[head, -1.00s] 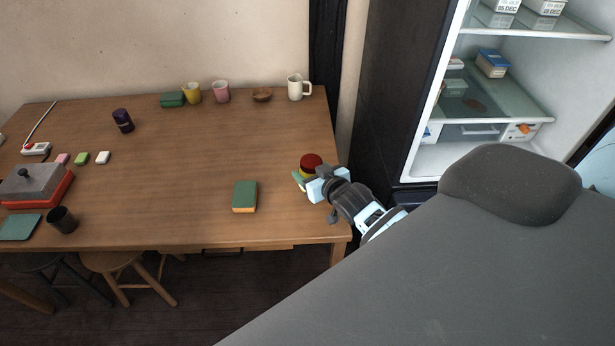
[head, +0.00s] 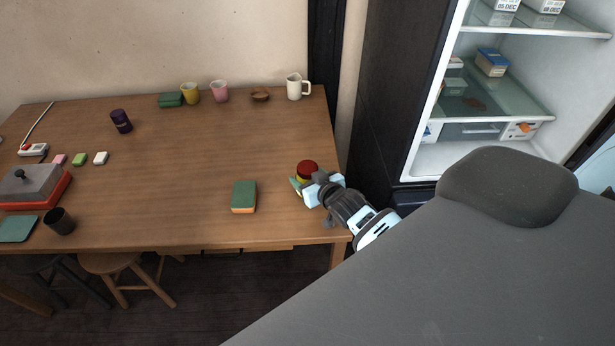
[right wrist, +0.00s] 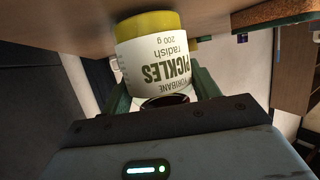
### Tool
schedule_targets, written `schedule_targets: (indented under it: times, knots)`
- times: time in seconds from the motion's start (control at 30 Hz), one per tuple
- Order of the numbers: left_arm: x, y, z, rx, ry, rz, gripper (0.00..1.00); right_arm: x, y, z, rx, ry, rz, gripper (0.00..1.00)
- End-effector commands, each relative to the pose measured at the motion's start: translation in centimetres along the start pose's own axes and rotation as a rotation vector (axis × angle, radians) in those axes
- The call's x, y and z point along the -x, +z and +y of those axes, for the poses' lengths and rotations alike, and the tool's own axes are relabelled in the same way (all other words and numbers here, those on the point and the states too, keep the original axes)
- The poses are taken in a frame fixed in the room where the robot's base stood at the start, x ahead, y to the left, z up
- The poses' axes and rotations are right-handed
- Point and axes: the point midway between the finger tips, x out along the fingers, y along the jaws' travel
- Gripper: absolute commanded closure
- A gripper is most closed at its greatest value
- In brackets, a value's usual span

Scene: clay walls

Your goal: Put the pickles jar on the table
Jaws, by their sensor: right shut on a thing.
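The pickles jar (head: 307,168) has a dark red end on top and a yellow band below it in the head view. In the right wrist view its white label (right wrist: 158,65) reads "PICKLES radish 200 g" and appears upside down. My right gripper (head: 306,187) is shut on the jar at the right end of the wooden table (head: 190,215). The jar is at or very near the tabletop; I cannot tell whether it touches. The gripper hides its lower part in the head view. My left gripper is not in view.
A white pitcher (head: 295,87), a wooden bowl (head: 260,95) and cups stand along the back. An open fridge (head: 440,160) is at right. The table between is clear.

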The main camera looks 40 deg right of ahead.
Motion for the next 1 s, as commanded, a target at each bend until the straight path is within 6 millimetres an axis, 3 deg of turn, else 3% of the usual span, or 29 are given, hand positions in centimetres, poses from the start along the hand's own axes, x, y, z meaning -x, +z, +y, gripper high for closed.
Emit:
schedule_targets:
  times: [0.07,0.1,0.23,0.63,1.0]
  knots:
    - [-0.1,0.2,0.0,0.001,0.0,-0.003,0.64,-0.1,0.2,0.0,-0.001,0.0,0.002,0.76]
    - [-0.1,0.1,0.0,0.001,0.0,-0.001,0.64,-0.1,0.3,0.0,-0.001,0.0,-0.002,0.34]
    - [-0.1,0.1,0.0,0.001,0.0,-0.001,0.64,-0.1,0.2,0.0,-0.001,0.0,-0.001,0.17]
    - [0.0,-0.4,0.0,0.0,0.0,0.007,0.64,0.4,-0.1,0.0,0.0,0.0,0.0,0.17]
    - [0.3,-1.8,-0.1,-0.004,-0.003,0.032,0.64,6.3,-0.2,0.0,-0.001,0.0,-0.001,0.17]
